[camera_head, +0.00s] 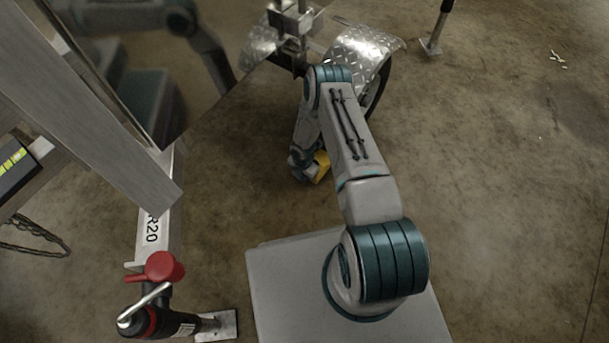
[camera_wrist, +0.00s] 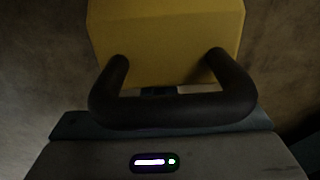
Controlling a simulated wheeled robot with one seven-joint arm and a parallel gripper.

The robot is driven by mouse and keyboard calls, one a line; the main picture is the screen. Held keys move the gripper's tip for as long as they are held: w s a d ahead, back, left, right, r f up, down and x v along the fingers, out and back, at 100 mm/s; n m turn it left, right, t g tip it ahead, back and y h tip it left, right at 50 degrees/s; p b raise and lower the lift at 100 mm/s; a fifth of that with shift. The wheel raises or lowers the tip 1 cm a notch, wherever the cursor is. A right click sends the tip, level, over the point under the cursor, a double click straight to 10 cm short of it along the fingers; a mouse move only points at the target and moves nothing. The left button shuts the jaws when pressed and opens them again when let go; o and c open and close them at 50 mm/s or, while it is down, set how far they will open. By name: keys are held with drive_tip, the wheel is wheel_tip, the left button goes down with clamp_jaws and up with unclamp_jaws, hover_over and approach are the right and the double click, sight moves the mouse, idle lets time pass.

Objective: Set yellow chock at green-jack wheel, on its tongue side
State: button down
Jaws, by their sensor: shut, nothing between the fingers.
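The yellow chock (camera_head: 321,167) shows in the head view as a small piece beside my gripper, low over or on the floor. In the wrist view the chock (camera_wrist: 165,35) fills the top middle, with a black loop handle (camera_wrist: 172,112) across the front of my gripper. My gripper (camera_wrist: 170,90) is shut; its fingers are mostly hidden behind the handle, and I see nothing held between them. A dark wheel (camera_head: 377,92) shows partly under a diamond-plate fender (camera_head: 362,52), behind my arm. No green jack is visible.
A post with a foot (camera_head: 432,45) stands at top right.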

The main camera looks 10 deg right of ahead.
drive_tip(key=shift+s+a+r, duration=0.1)
drive_tip(key=shift+s+a, duration=0.85)
drive_tip(key=shift+a, duration=0.3)
wheel_tip(320, 180, up, 10)
drive_tip(key=p, duration=0.4)
drive_tip(key=shift+s, duration=0.15)
drive_tip(key=d+r+m+h, duration=0.15)
drive_tip(key=r+m, duration=0.25)
drive_tip(key=r, duration=0.7)
drive_tip(key=d+r+m+t, duration=0.15)
drive_tip(key=r+m, duration=0.25)
drive_tip(key=r, duration=0.7)
drive_tip(key=d+r+m+g+h, duration=0.15)
drive_tip(key=r+m, duration=0.25)
drive_tip(key=r, duration=0.8)
drive_tip(key=s+a+r+m+t+y, duration=0.1)
drive_tip(key=s+r+m+y, duration=0.2)
drive_tip(key=s+r+m, duration=1)
drive_tip(key=shift+s+a+r+m, duration=0.15)
drive_tip(key=shift+s+r+m, duration=0.25)
drive_tip(key=shift+s+r, duration=3.2)
